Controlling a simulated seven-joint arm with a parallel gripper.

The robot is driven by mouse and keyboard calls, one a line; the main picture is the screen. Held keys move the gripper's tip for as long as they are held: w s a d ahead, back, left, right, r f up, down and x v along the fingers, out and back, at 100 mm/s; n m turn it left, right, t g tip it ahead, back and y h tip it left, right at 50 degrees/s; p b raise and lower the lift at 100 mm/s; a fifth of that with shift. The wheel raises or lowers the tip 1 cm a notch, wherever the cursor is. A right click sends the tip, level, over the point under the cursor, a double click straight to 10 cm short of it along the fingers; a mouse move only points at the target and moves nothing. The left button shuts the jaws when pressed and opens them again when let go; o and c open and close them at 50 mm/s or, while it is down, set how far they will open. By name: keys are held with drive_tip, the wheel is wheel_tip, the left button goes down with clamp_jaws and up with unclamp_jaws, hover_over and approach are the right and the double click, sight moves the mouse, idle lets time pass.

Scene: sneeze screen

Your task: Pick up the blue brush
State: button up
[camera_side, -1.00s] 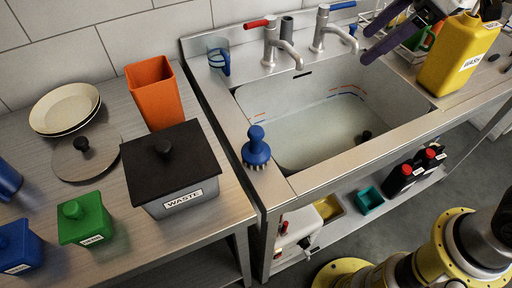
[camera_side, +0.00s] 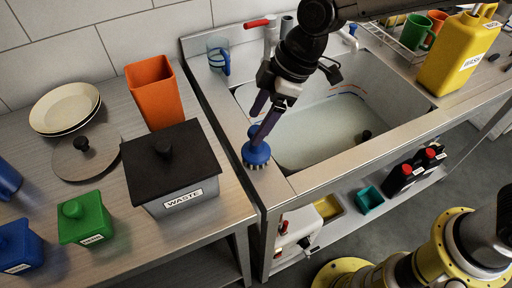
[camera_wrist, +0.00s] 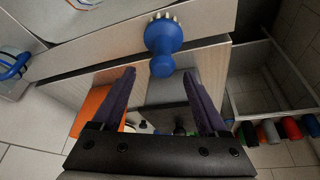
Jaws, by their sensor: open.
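The blue brush (camera_side: 256,154) stands on the steel rim at the left front corner of the sink, bristles down and knob up. My gripper (camera_side: 260,122) is open and empty, with its purple fingers pointing down at the brush. One finger overlaps the brush in the side view, so contact cannot be told there. In the wrist view the brush (camera_wrist: 163,43) lies beyond the fingertips of my gripper (camera_wrist: 161,76), roughly centred between them, with its knob toward me. The brush is not held.
The grey waste bin (camera_side: 174,170) with a black lid stands left of the brush, and an orange container (camera_side: 154,92) stands behind it. The sink basin (camera_side: 315,135) opens to the right. A yellow wash jug (camera_side: 455,55) stands at the right. A blue-handled cup (camera_side: 219,56) is behind.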

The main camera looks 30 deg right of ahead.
sight(250, 139)
drive_tip(key=shift+s+x, duration=0.2)
drive_tip(key=shift+x, duration=2.8)
drive_tip(key=shift+d, duration=0.1)
drive_tip(key=shift+c, duration=0.2)
clamp_jaws()
